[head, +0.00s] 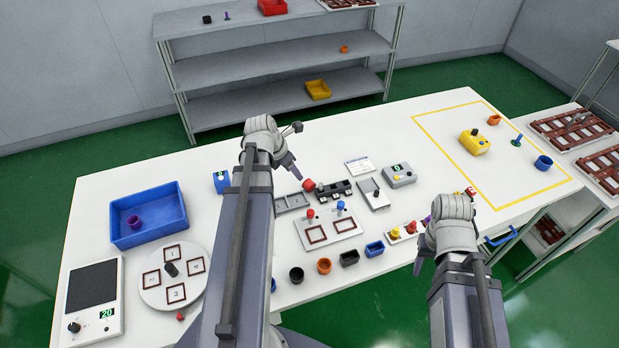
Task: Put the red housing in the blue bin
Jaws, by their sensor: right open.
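The blue bin (128,240) is a wide open tray at the left of the table, with a purple round piece (134,222) in it. A small red piece (309,185), which may be the red housing, is at the table's middle beside a black block. My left gripper (297,177) points down close to this red piece; I cannot tell if it touches it or how its jaws stand. My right gripper (419,266) is open, near the front edge, just below a row of coloured pegs. Another bit of red (470,191) shows behind my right wrist, mostly hidden.
A round numbered plate (153,290) and a scale (92,290) stand at front left. Several small cups, including an orange one (324,265), line the front edge. Shelves (270,68) stand behind.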

